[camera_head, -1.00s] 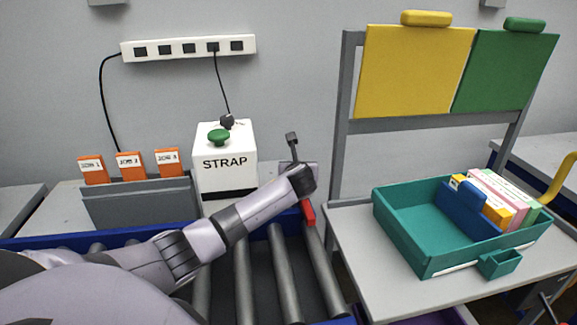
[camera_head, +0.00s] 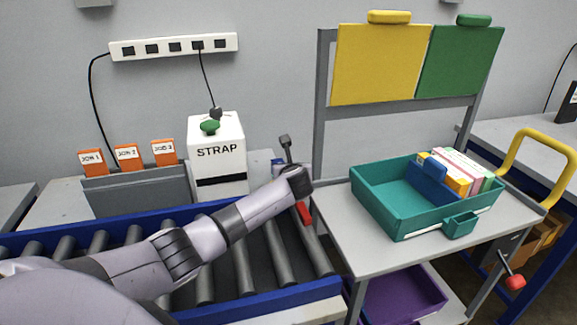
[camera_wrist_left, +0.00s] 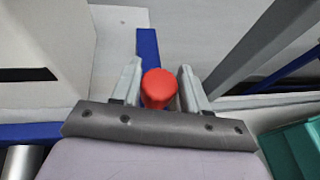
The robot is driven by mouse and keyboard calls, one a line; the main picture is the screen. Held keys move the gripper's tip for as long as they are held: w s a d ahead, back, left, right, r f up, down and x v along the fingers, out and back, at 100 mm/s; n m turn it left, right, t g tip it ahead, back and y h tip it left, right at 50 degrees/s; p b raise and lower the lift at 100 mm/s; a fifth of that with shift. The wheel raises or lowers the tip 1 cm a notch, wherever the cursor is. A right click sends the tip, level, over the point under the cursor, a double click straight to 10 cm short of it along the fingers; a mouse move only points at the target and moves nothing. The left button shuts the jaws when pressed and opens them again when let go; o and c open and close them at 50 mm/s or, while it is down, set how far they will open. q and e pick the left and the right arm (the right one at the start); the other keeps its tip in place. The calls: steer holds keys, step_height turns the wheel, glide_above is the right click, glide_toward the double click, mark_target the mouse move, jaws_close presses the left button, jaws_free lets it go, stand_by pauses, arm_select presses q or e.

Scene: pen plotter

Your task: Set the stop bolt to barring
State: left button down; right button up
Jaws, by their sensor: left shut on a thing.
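In the left wrist view, a red rounded knob (camera_wrist_left: 158,88), which I take for the stop bolt's handle, sits between the two grey fingers of my left gripper (camera_wrist_left: 160,68). The jaws are shut on it. In the head view, my left wrist is over the right end of the roller conveyor (camera_head: 233,268) and hides the fingers. A red piece (camera_head: 304,213) shows just below the wrist; I cannot tell if it is part of the same handle. The bolt's body and its position are hidden. My right gripper is out of view.
A white STRAP box (camera_head: 217,165) with a green button stands behind the conveyor, left of my wrist. A grey cart (camera_head: 358,256) with a teal tray (camera_head: 372,214) stands close on the right. A red knob (camera_head: 515,283) sticks out at its right side.

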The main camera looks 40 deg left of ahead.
arm_select(q)
steer(key=shift+s+d, duration=0.15)
steer(key=shift+s, duration=0.05)
steer(key=shift+d+f, duration=0.15)
steer(key=shift+f, duration=0.1)
steer(key=c, duration=0.7)
jaws_free()
steer(key=shift+o, duration=0.2)
steer(key=shift+s+r, duration=0.1)
steer(key=shift+r, duration=0.1)
steer(key=shift+p+v, duration=0.35)
steer(key=shift+v, duration=0.45)
steer(key=shift+p+v, duration=0.35)
steer(key=shift+v, duration=2.5)
steer(key=shift+f, duration=0.15)
